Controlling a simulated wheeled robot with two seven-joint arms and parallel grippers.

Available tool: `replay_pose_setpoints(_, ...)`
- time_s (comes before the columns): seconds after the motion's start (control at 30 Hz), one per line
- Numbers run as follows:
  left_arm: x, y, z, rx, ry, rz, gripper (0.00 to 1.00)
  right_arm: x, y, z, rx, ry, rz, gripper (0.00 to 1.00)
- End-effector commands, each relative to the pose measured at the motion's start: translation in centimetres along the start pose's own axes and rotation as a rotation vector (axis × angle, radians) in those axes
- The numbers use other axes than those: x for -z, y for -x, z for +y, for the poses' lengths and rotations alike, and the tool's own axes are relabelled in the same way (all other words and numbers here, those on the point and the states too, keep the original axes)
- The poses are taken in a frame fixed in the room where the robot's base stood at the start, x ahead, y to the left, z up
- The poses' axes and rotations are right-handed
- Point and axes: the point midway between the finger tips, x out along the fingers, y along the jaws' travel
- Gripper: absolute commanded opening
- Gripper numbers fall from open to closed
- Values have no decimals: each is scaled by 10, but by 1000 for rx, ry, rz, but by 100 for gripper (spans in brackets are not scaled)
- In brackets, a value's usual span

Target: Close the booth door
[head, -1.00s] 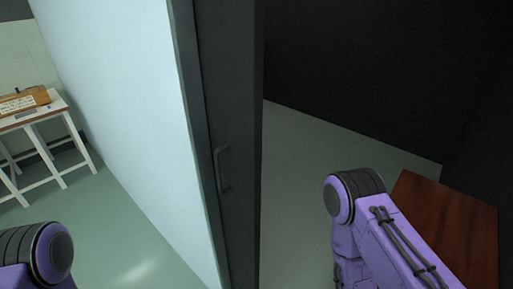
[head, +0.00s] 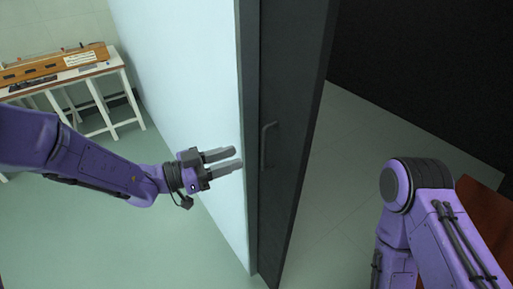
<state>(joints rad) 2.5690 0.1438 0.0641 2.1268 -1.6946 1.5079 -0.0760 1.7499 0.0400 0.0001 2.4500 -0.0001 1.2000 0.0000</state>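The booth door (head: 300,120) is a dark grey panel standing at the end of the pale wall, with dark open floor showing to its right. Its grey bar handle (head: 265,147) is upright on the door's near face, close to the frame. My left gripper (head: 238,160) reaches in from the left, in front of the pale wall. Its two grey fingers are apart with nothing between them, and they point right toward the handle, a short way to its left. My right arm shows at the lower right, but its gripper is out of view.
A pale wall (head: 180,90) runs beside the dark door frame (head: 248,100). A white table (head: 112,76) with a wooden instrument (head: 55,66) stands at the back left. A reddish-brown wooden surface (head: 480,205) is at the right edge. The floor on the left is clear.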

Motion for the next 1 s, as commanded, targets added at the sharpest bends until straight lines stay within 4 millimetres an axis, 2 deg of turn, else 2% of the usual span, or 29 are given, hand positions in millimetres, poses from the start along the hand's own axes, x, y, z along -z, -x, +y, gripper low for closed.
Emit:
replay_pose_setpoints(0.1, 3, -29, 1, -4, 1, -2, 37, 5, 12, 1, 0, 0, 0, 43)
replay_pose_setpoints(0.3, 2, -65, 0, -1, 1, -3, 37, 9, 22, 2, 0, 0, 0, 43)
replay_pose_setpoints(0.43, 0, -75, 0, 1, 2, -2, 37, 10, 23, 2, 0, 0, 0, 43)
replay_pose_setpoints(0.67, -1, -77, 0, 2, 3, -1, 37, 9, 23, 2, 0, 0, 0, 43)
replay_pose_setpoints(0.7, -1, -76, 0, 2, 3, -1, 31, 9, 23, 2, 0, 0, 0, 43)
replay_pose_setpoints(0.8, -1, -76, 0, 2, 3, -1, 0, 9, 23, 2, 0, 0, 0, 43)
replay_pose_setpoints(1.0, -1, -76, 0, 2, 3, -1, 0, 9, 23, 2, 0, 0, 0, 43)
